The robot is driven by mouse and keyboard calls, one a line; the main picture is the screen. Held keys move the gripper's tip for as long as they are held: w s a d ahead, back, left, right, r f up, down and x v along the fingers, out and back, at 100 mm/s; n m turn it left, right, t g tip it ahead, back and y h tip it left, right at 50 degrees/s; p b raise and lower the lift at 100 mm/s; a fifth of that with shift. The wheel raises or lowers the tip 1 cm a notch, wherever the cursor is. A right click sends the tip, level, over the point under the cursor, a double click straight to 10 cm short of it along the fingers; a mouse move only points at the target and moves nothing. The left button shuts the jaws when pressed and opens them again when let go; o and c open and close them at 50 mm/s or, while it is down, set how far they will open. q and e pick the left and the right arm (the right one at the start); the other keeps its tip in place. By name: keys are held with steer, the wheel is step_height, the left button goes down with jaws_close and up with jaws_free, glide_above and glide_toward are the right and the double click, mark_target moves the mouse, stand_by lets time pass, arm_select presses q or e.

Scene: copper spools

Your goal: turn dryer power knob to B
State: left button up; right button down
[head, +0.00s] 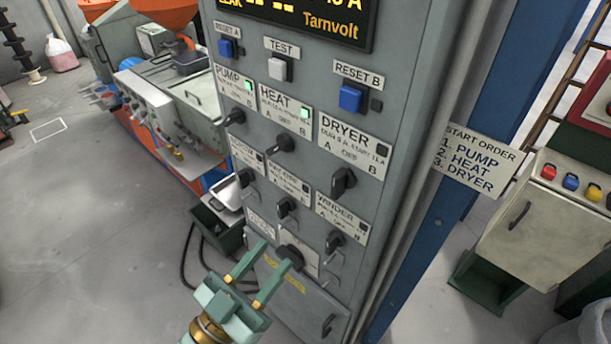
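The dryer power knob (343,181) is a black rotary knob on the grey cabinet front, below the DRYER label (352,146) with A at its left and B at its right. The knob's handle looks close to upright; its exact setting is hard to tell. The small lamp (381,150) on the dryer label is dark. My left gripper (277,254) is open, with two green fingers apart and nothing seen between them. It is below and left of the dryer knob, near the lowest black knob (291,256). My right gripper is not in view.
The PUMP knob (235,117) and HEAT knob (285,143) sit left of the dryer knob, with green lamps lit. The WINDER knob (335,241) is below it. A START ORDER sign (479,160) lists pump, heat, dryer. Open floor (90,240) lies left.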

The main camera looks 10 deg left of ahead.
mark_target(334, 182)
arm_select(q)
steer(key=p+x, duration=0.1)
steer(key=x, duration=0.4)
steer(key=p+x, duration=0.2)
steer(key=x, duration=0.3)
steer(key=r+p+x, duration=0.1)
steer(key=x, duration=0.4)
steer(key=shift+s+d, duration=0.2)
steer(key=shift+d, duration=0.2)
steer(key=shift+w+d+r+p, duration=0.15)
steer(key=shift+w+d+p, duration=0.15)
steer(key=shift+w, duration=0.15)
jaws_close()
